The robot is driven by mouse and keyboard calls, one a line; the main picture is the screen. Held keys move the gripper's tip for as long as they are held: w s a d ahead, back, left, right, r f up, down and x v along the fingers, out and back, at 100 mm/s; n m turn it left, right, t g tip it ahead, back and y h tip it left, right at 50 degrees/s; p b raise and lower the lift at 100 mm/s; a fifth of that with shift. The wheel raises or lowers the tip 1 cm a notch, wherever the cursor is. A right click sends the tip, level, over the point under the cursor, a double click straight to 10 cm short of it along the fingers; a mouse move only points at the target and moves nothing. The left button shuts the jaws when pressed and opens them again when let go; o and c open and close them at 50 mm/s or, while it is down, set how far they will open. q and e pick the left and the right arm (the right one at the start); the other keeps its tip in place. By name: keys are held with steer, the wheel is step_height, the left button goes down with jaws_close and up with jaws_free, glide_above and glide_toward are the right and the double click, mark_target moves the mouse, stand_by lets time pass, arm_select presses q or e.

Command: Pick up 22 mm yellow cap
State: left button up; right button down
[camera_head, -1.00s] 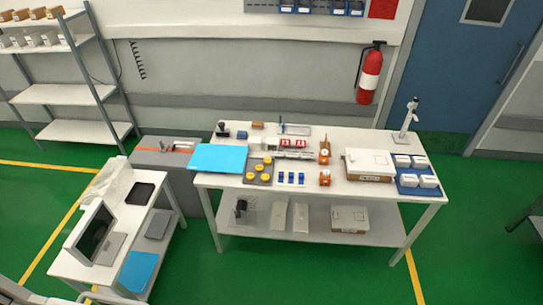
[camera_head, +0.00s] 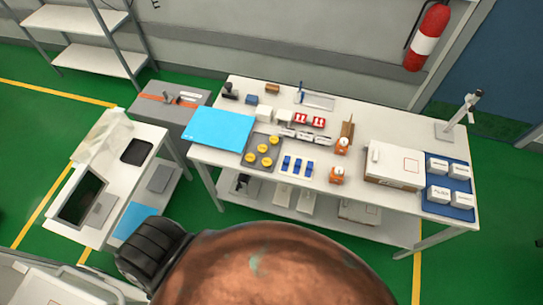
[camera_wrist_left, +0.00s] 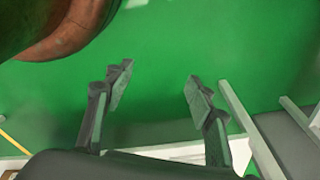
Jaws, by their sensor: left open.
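Several yellow caps (camera_head: 263,149) sit on a small dark grey tray (camera_head: 256,141) on the white table (camera_head: 222,168) in the head view. They look alike, and I cannot tell their sizes. My left gripper (camera_wrist_left: 158,80) shows in the left wrist view. Its two fingers are spread apart with nothing between them, over green floor. It is well away from the caps, and no caps show in that wrist view. My right gripper is not in view.
A blue sheet (camera_head: 222,128) lies left of the tray, and blue pieces (camera_head: 297,166) lie right of it. Orange items (camera_head: 337,174), a white box (camera_head: 393,164) and a blue tray (camera_head: 446,211) stand further right. A side cart (camera_head: 140,180) is at left. A large copper-coloured shape blocks the bottom centre.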

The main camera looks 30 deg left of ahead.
arm_select(q)
steer(key=w+d+r+m+t+p, duration=0.1)
steer(key=w+d+r+m+p, duration=0.1)
steer(key=w+r, duration=1.2)
steer(key=w+d+r+m+h+p, duration=0.15)
steer(key=w+d+r, duration=0.3)
steer(key=r, duration=0.45)
steer(key=w+d+r+m+h+p, duration=0.1)
steer(key=w+d+r+m, duration=0.3)
steer(key=r, duration=0.5)
steer(key=w+d+r+m+h+p, duration=0.15)
steer(key=w+d+r, duration=0.3)
steer(key=r, duration=0.45)
step_height(320, 180, up, 10)
steer(key=m+g+y+p, duration=0.2)
steer(key=m+g+y, duration=0.15)
steer(key=m, duration=0.95)
glide_above(267, 162)
steer(key=shift+r+t, duration=0.2)
steer(key=shift+t, duration=0.15)
step_height(267, 162, down, 8)
steer(key=shift+r+p, duration=0.2)
steer(key=shift+p, duration=0.1)
